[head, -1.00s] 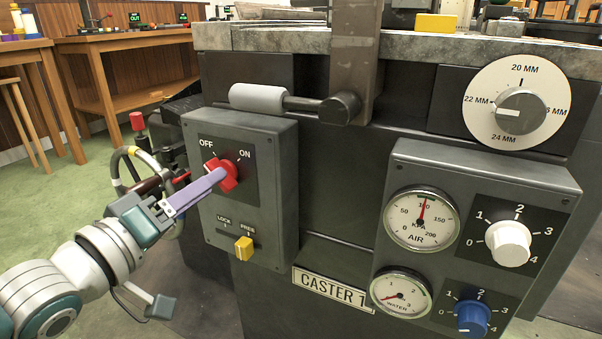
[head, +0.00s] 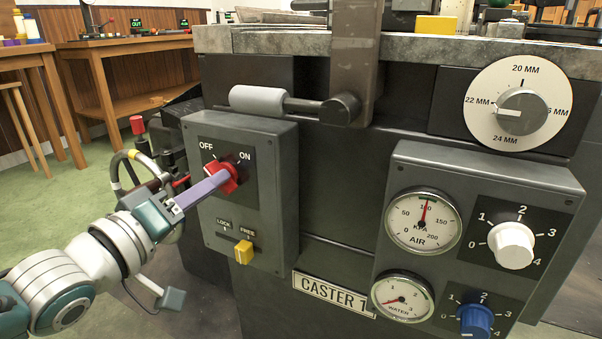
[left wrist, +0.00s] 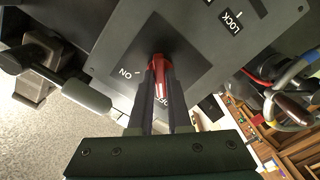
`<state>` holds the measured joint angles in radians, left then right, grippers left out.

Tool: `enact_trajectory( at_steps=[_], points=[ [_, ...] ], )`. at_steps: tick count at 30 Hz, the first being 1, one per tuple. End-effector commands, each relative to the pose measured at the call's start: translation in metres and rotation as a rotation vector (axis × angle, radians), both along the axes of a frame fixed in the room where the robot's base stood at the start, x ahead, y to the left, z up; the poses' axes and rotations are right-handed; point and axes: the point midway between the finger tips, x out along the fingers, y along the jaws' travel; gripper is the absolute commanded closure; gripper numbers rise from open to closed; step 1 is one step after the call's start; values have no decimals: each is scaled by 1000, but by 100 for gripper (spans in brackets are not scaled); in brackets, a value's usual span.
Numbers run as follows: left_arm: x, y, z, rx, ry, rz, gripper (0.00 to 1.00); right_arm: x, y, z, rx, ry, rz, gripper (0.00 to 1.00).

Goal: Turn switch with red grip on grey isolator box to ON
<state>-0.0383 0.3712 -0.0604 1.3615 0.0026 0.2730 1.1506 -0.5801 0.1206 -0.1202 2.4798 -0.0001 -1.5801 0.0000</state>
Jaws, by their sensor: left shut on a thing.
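The grey isolator box (head: 270,195) is on the left of the machine front in the head view, with OFF at upper left and ON at upper right of its switch. My left gripper (head: 222,181) comes in from the lower left, its fingers shut on the red grip (head: 211,168). In the left wrist view the red grip (left wrist: 160,72) sits between the two fingers (left wrist: 160,95). The fingers hide part of the grip and of the OFF label. I cannot tell exactly where the grip points. My right gripper is not in view.
A yellow LOCK/FREE knob (head: 244,252) is lower on the box. A light grey cylindrical handle (head: 258,99) juts out just above the box. To the right is a panel with gauges (head: 423,220) and knobs. Cables (head: 125,168) hang left of the box.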

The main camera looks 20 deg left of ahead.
Motion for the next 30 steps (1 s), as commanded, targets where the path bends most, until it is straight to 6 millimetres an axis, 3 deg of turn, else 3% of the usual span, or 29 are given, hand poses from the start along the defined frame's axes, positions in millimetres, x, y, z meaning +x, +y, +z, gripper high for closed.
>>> enact_trajectory(
  at_steps=[17,30],
  points=[
    [0,0,1,53,-5,1,100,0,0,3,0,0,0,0],
    [0,1,2,391,-32,1,100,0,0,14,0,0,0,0]
  ],
)
